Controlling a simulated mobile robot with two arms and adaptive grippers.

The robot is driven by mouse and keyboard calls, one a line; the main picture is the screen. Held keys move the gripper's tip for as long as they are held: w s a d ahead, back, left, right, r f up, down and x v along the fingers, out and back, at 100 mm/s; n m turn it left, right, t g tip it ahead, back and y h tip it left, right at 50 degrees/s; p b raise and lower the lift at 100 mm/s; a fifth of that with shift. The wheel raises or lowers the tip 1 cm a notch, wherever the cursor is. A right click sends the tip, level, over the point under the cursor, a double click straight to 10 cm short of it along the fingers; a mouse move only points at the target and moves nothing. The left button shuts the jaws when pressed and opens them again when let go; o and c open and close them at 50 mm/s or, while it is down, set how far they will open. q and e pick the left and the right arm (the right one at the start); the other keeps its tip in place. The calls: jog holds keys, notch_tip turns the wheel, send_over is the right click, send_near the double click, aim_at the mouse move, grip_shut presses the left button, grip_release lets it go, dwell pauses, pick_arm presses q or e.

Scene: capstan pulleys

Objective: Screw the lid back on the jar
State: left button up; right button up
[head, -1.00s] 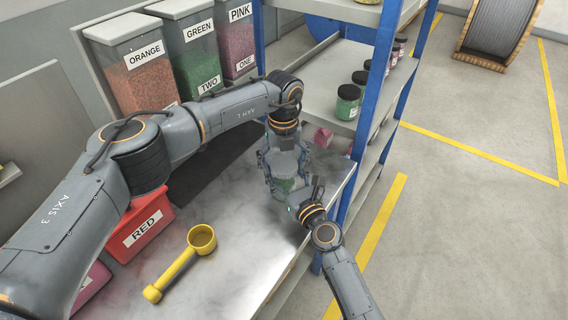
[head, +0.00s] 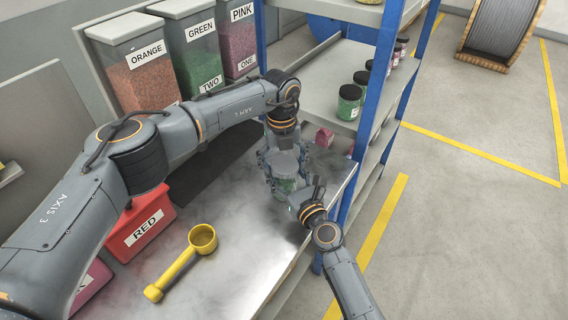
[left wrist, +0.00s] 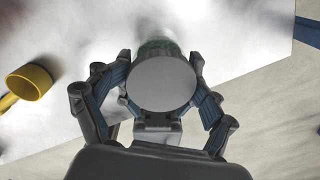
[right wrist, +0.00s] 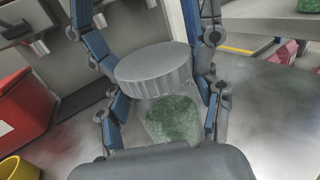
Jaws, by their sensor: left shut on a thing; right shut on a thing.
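The jar (right wrist: 172,120) is clear with green contents and stands near the right edge of the workbench; it also shows in the head view (head: 286,185). My right gripper (head: 296,196) is shut on the jar from the side. The lid (right wrist: 155,66) is a grey disc with a ridged rim, at the jar's mouth. My left gripper (head: 284,165) points down from above and is shut on the lid, whose flat top fills the middle of the left wrist view (left wrist: 162,83). I cannot tell whether the lid's thread is engaged.
A yellow scoop (head: 180,264) and a red bin (head: 140,225) are on the workbench (head: 230,275) to the left. Labelled orange, green and pink containers stand behind. A blue-posted shelf (head: 330,75) with several small jars rises close on the right. A small pink object (head: 324,138) lies behind the grippers.

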jog(key=shift+w+r, duration=0.25)
jog(key=shift+r, duration=0.1)
dwell(1.2)
jog(key=o, duration=1.8)
jog(key=shift+s+f, duration=0.15)
jog(key=shift+s+f, duration=0.1)
jog(key=shift+s, duration=0.2)
jog(key=v, duration=0.7)
jog(key=shift+s+d+f, duration=0.1)
jog(key=shift+d+f, duration=0.05)
jog(key=shift+d, duration=0.15)
